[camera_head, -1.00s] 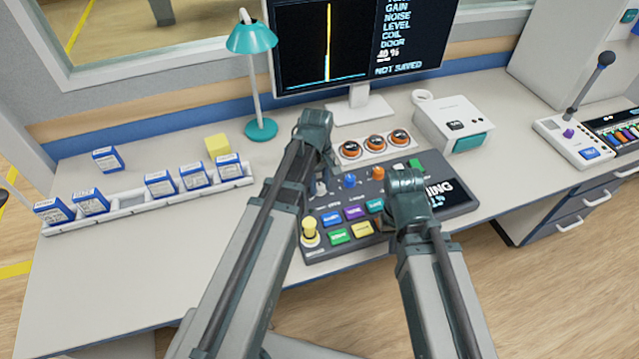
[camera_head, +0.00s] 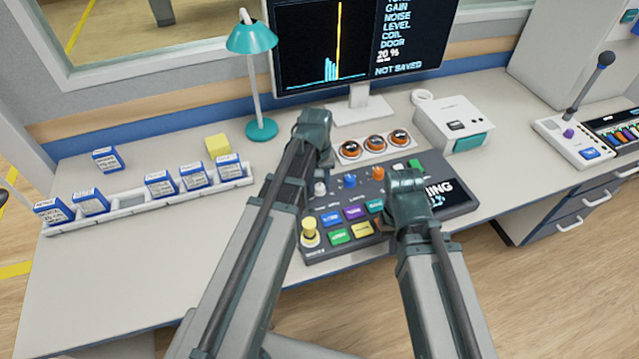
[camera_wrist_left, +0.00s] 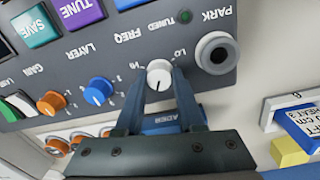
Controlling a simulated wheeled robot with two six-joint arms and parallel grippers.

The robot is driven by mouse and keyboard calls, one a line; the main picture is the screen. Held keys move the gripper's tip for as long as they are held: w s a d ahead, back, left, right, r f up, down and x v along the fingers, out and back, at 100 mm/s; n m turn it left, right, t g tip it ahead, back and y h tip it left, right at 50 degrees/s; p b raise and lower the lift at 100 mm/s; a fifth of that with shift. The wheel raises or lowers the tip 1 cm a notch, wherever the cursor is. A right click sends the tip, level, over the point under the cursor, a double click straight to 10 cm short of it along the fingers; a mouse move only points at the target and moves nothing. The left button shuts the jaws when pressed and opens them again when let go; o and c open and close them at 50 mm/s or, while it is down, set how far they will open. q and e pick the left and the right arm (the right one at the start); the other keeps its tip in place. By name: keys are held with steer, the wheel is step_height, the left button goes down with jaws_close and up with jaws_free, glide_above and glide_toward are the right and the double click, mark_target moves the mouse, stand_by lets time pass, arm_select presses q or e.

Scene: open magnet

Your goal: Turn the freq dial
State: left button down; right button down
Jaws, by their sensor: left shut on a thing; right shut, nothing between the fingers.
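The freq dial is a small white knob (camera_wrist_left: 159,74) on the dark console (camera_wrist_left: 130,40), between the "LO" and "HI" marks in the left wrist view. It also shows as a pale knob in the head view (camera_head: 320,189). My left gripper (camera_wrist_left: 158,88) is shut on the dial, one finger on each side. In the head view its arm comes in from the left. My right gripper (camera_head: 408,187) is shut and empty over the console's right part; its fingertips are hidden. The monitor (camera_head: 352,45) reads "20 %" and "NOT SAVED", with a yellow line and blue bars.
A blue layer knob (camera_wrist_left: 98,91) and an orange gain knob (camera_wrist_left: 52,103) sit beside the dial. A round park socket (camera_wrist_left: 215,52) is on its other side. A teal lamp (camera_head: 252,38) and a rack of boxes (camera_head: 125,217) stand left.

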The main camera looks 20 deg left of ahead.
mark_target(318, 186)
stand_by(0.4)
arm_select(q)
steer(key=c, duration=0.5)
jaws_free()
steer(key=r+p, duration=1.4)
steer(key=shift+a, duration=0.25)
steer(key=shift+f, duration=0.15)
steer(key=s+d+m, duration=0.2)
steer(key=s+d, duration=0.1)
steer(key=s, duration=0.1)
steer(key=s+d+m+y, duration=0.1)
steer(key=s+d+m, duration=0.2)
steer(key=s+d, duration=0.1)
steer(key=s+d+m, duration=0.3)
steer(key=s+d, duration=0.1)
steer(key=s, duration=0.2)
steer(key=shift+s+y, duration=0.15)
steer(key=shift+y, duration=0.15)
